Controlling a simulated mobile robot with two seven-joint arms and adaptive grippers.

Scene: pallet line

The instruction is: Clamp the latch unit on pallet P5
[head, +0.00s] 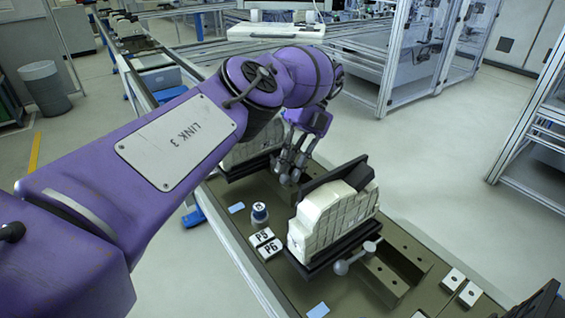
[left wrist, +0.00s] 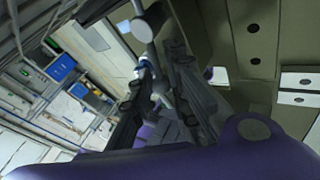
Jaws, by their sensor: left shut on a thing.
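Two cream ribbed units stand in black clamps on the olive line. The rear latch unit (head: 240,150), on the side of the P5 label (head: 263,237), is partly hidden by my left arm. The front unit (head: 330,220) is nearer the P6 label (head: 270,249). My left gripper (head: 287,172) points down beside the rear unit, between the two units. In the left wrist view its fingers (left wrist: 165,85) are shut on a grey clamp lever (left wrist: 143,32), whose rounded end shows beyond them. The contact is dark there and hidden in the head view. My right gripper is not in view.
The front clamp has its own grey lever (head: 356,257). A small blue and white round piece (head: 260,212) stands near the labels. The front unit's black plate (head: 333,180) rises close right of my left gripper. Open floor (head: 440,170) lies right of the line.

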